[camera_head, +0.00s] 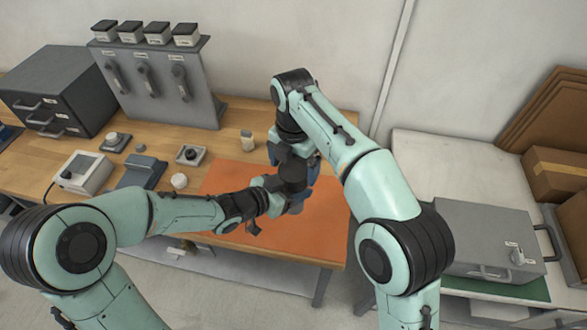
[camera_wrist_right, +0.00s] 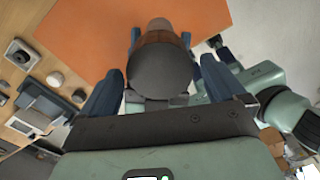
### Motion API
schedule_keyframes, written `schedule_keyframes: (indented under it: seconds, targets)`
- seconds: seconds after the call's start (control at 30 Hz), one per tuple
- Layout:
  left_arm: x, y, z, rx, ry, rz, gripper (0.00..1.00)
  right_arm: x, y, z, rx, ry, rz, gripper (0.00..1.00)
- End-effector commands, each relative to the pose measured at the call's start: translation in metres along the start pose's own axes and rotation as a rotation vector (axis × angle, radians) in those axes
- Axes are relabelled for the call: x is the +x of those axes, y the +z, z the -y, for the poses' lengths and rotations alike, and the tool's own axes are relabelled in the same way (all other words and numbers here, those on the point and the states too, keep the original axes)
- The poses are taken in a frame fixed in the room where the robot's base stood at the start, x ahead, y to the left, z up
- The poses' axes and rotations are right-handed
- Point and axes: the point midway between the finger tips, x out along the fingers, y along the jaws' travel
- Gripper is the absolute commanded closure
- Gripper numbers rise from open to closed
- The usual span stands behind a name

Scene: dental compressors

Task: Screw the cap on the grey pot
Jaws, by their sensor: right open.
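In the right wrist view, a broad dark grey round face (camera_wrist_right: 160,72) fills the space between my right gripper's (camera_wrist_right: 160,88) two blue fingers, with a gap at each side. My right gripper (camera_head: 293,160) is open around it, coming from above. Behind the face show a brownish band and a small grey rounded end; which part is cap and which is the grey pot (camera_head: 293,172) I cannot tell. My left gripper (camera_head: 294,199) reaches in from the left, lower down, its blue fingers on either side of the pot and seemingly closed on it. The contact is mostly hidden.
Below the grippers lies an orange mat (camera_head: 232,180) on the wooden bench. A small pale jar (camera_head: 248,141), a white round piece (camera_head: 179,181) and small devices stand left of it. A grey rack (camera_head: 203,95) stands behind. A grey case (camera_head: 490,235) is on the right table.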

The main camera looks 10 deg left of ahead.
Motion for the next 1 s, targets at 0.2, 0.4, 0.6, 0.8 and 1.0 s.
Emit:
schedule_keyframes:
  seconds: [0.2, 0.4, 0.6, 0.8, 1.0]
  targets:
    - [0.0, -0.002, 0.0, 0.001, 0.0, -0.004, 1.0, 0.02, -0.001, 0.0, -0.001, -0.001, -0.001, 0.03]
    - [0.0, -0.002, 0.0, 0.001, 0.0, -0.004, 1.0, 0.022, 0.0, -0.001, 0.0, 0.002, 0.001, 0.03]
    - [0.0, -0.002, 0.0, 0.001, 0.0, -0.004, 1.0, 0.022, 0.0, 0.0, 0.0, 0.001, 0.0, 0.23]
    - [0.0, -0.002, 0.0, 0.001, 0.0, -0.004, 1.0, 0.022, 0.0, 0.0, 0.004, 0.001, 0.0, 0.6]
    - [0.0, -0.002, 0.0, 0.002, 0.0, -0.003, 1.0, 0.022, 0.0, 0.0, 0.199, 0.001, 0.0, 0.6]
